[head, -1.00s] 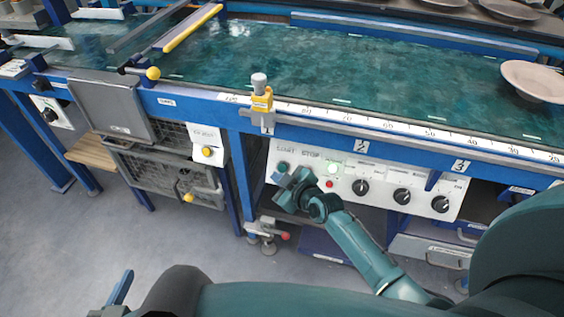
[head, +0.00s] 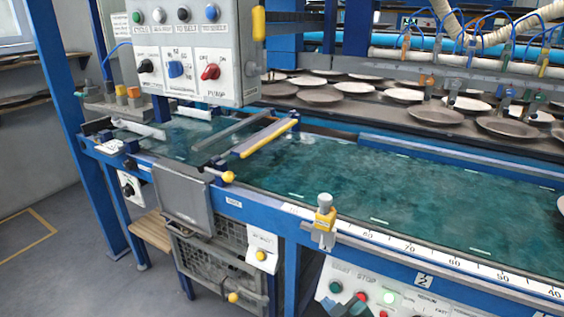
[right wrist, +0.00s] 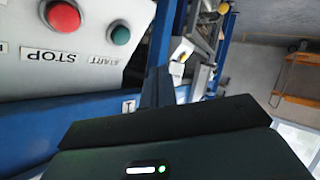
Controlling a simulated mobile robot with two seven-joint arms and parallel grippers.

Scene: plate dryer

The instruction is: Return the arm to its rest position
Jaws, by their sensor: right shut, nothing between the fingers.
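My right gripper (head: 350,309) shows only as a small teal part at the bottom edge of the head view, in front of the white control panel (head: 328,300). It is shut and empty. The green START button (head: 335,287) and red STOP button (head: 361,297) are just above it in the picture. My left gripper is not in view.
The blue-framed conveyor (head: 430,262) with a teal belt (head: 340,180) runs above the panel. A yellow-grey clamp (head: 325,215) stands on its front rail. A switch box (head: 185,55) hangs at upper left. Open floor (head: 60,260) lies at lower left.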

